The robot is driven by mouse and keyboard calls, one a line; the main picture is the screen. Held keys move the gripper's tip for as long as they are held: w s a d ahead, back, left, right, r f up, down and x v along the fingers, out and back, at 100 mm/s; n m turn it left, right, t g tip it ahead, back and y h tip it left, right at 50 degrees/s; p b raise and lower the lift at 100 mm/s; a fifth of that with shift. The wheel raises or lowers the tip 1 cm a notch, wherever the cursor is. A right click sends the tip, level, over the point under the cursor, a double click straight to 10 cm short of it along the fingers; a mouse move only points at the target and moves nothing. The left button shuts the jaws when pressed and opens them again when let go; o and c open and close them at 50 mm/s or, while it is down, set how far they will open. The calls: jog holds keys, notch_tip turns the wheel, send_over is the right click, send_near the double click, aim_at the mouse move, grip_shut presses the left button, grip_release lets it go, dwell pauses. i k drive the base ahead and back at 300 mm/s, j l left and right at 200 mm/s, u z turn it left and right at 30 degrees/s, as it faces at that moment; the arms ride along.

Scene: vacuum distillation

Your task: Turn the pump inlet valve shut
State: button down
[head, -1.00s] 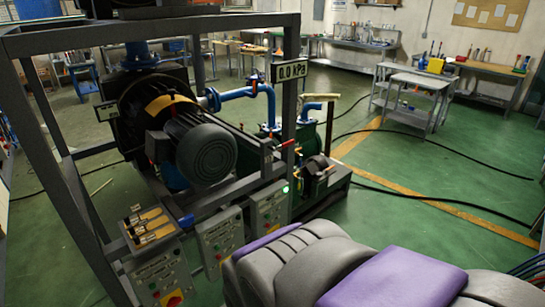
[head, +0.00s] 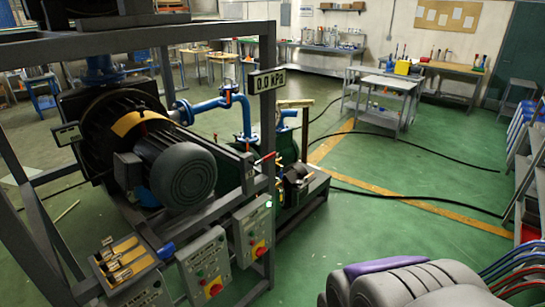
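A blue pipe (head: 205,104) runs from the motor side and bends down to the green pump unit (head: 288,138) behind the grey frame. A pale lever (head: 296,103) lies roughly level above a second blue pipe. A red-tipped handle (head: 265,158) shows by the frame post. I cannot tell which of these is the pump inlet valve. My gripper is not in view; only grey and purple parts of my body show at the bottom right.
A grey steel frame (head: 268,120) carries a large motor (head: 183,172), a "0.0 kPa" display (head: 267,80), control boxes (head: 205,265) and a tray of brass fittings (head: 125,262). Black hoses (head: 400,196) cross the green floor. A grey bench (head: 385,92) stands behind.

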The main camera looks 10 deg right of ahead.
aim_at(270, 156)
jog(key=i+z, duration=0.45)
jog(key=i, duration=0.5)
